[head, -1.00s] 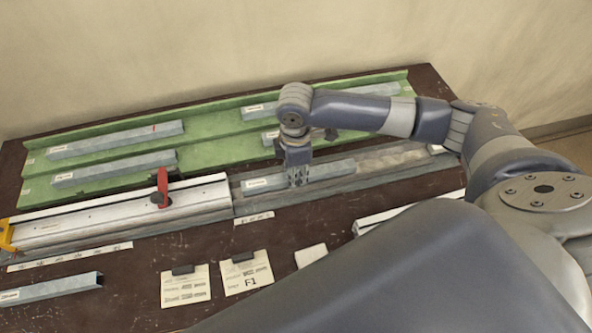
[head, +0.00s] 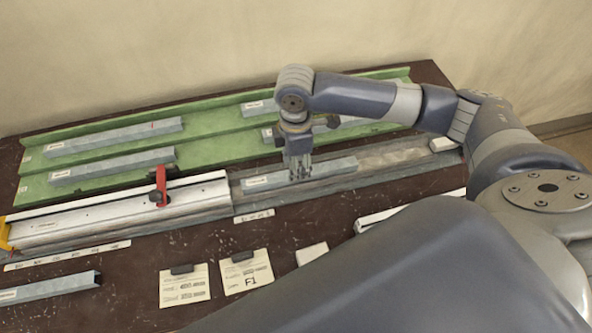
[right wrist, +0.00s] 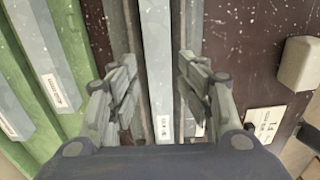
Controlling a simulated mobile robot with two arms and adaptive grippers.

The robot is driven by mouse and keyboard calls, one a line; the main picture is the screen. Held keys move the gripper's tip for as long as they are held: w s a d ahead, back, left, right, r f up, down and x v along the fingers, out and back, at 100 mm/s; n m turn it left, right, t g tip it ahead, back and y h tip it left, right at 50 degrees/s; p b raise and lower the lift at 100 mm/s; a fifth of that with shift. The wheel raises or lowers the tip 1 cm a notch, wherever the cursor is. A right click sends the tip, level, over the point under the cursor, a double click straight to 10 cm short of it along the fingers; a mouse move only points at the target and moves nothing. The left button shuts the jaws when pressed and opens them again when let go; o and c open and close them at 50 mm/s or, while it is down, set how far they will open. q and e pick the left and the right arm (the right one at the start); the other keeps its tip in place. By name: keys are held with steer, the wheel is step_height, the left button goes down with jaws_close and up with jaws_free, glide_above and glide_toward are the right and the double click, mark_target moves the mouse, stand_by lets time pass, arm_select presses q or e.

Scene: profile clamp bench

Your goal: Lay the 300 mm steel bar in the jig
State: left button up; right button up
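A grey steel bar (head: 330,168) with a white label at its left end lies in the long grey channel of the jig (head: 390,160), right of the silver profile section. Its length cannot be read. My right gripper (head: 300,175) is over the bar near its labelled end. In the right wrist view the gripper (right wrist: 158,95) is open, its fingers on either side of the bar (right wrist: 157,50) with gaps showing. The jig's silver section (head: 120,215) carries a red clamp (head: 160,186) and a yellow end piece (head: 5,235). My left gripper is not in view.
Behind, a green rack (head: 200,148) holds several labelled grey bars (head: 115,136). Another bar (head: 50,288) lies at the front left. Two paper cards (head: 245,272) and a small pale block (head: 311,253) lie in front. A pale block (head: 443,144) sits at the channel's right end.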

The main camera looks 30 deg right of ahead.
step_height(320, 180, up, 10)
steer(key=shift+f+b, duration=0.15)
steer(key=shift+b, duration=0.25)
stand_by(0.3)
